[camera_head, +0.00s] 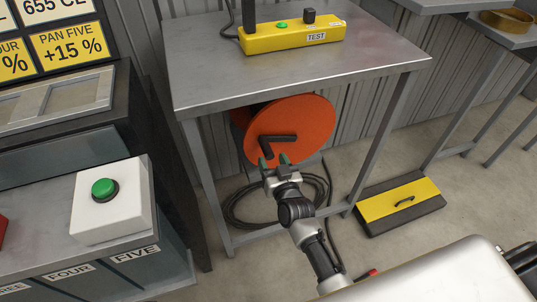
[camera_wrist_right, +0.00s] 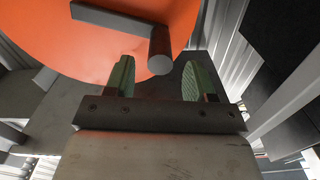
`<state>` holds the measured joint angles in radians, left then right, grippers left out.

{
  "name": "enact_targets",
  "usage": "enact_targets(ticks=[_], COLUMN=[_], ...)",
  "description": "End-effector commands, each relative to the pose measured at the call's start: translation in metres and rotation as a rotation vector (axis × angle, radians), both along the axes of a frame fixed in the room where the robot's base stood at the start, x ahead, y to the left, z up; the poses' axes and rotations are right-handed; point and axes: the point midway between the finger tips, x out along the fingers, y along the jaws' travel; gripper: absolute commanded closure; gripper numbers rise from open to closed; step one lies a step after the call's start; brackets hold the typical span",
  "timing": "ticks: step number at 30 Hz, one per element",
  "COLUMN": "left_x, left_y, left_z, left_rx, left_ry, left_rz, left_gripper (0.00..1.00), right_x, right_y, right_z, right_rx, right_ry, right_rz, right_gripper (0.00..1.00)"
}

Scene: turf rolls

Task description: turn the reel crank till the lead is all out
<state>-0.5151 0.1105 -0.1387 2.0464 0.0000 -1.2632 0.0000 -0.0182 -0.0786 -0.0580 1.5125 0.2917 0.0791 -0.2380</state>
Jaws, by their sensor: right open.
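The orange reel (camera_head: 310,117) hangs under the metal table, its round face toward me. Its dark crank (camera_head: 283,138) is an arm with a grip pointing outward; the crank arm (camera_wrist_right: 108,19) and the round-ended grip (camera_wrist_right: 160,52) also show in the right wrist view. A dark lead (camera_head: 237,213) lies in loops on the floor below the reel. My right gripper (camera_head: 273,161) is just below the crank grip. In the wrist view my right gripper (camera_wrist_right: 156,78) is open, with the grip's end just beyond and between its green-padded fingers. Contact is not visible. My left gripper is out of view.
The table (camera_head: 230,84) carries a yellow TEST box (camera_head: 290,37); its legs stand either side of the reel. A white box with a green button (camera_head: 112,200) stands at left.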

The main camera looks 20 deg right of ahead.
Motion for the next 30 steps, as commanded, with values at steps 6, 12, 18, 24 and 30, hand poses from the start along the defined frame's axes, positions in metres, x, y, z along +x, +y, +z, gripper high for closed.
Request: enact_targets(ticks=[6, 12, 18, 24, 30], left_x=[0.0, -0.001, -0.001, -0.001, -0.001], left_y=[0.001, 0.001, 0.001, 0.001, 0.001], left_z=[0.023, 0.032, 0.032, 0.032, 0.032], left_rx=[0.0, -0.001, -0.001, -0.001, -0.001], left_ry=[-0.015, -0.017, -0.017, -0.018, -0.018], left_rz=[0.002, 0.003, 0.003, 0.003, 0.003], left_gripper=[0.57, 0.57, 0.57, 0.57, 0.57], right_x=[0.032, 0.041, 0.04, 0.04, 0.04], right_y=[0.001, 0.001, 0.001, 0.001, 0.001], right_z=[-0.001, -0.001, -0.001, -0.001, -0.001], right_rx=[0.0, -0.001, -0.001, 0.0, 0.0], right_ry=[0.0, 0.002, 0.002, 0.002, 0.002], right_rz=[0.0, 0.0, 0.0, 0.0, 0.0], right_gripper=[0.45, 0.45, 0.45, 0.73, 1.0])
